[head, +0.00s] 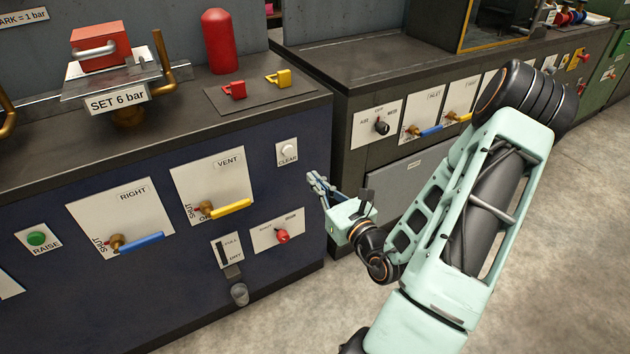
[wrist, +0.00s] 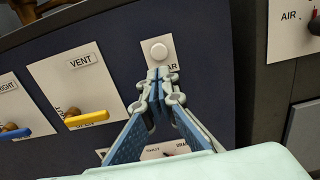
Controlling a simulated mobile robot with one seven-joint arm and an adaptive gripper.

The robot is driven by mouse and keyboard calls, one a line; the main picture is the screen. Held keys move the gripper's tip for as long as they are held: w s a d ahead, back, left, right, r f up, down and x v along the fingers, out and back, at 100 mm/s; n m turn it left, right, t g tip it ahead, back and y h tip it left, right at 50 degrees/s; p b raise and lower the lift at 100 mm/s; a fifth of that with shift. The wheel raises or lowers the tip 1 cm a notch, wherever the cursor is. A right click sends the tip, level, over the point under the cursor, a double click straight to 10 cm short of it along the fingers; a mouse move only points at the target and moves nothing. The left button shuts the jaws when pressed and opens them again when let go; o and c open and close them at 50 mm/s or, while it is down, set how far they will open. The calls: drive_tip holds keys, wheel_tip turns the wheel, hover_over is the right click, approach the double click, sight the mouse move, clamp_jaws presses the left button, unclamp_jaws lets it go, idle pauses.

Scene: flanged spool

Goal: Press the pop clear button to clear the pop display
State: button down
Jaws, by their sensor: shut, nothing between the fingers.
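The clear button is a round white button (head: 289,150) on a small white plate labelled CLEAR, at the upper right of the dark blue cabinet front. In the wrist view the white button (wrist: 159,52) shows just beyond my fingertips, and the fingers cover part of its label. My gripper (head: 313,178) is shut and empty. In the head view it is to the right of and below the button, in front of the panel, with a gap visible between them. I cannot make out a display marked pop.
A VENT valve with a yellow handle (head: 230,208) is left of the button. A red knob (head: 282,236) sits below it, and a RIGHT valve with a blue handle (head: 140,243) farther left. A second cabinet (head: 405,180) stands to the right, with open floor in front.

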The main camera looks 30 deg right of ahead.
sight(289, 152)
drive_tip(key=w+b, duration=0.1)
drive_tip(key=w, duration=0.4)
drive_tip(key=w+b, duration=0.1)
drive_tip(key=w, duration=0.3)
drive_tip(key=shift+w+a+f, duration=0.15)
drive_tip(key=shift+w+a, duration=0.05)
drive_tip(key=shift+w, duration=0.2)
drive_tip(key=shift+w+b, duration=0.35)
drive_tip(key=shift+w, duration=0.25)
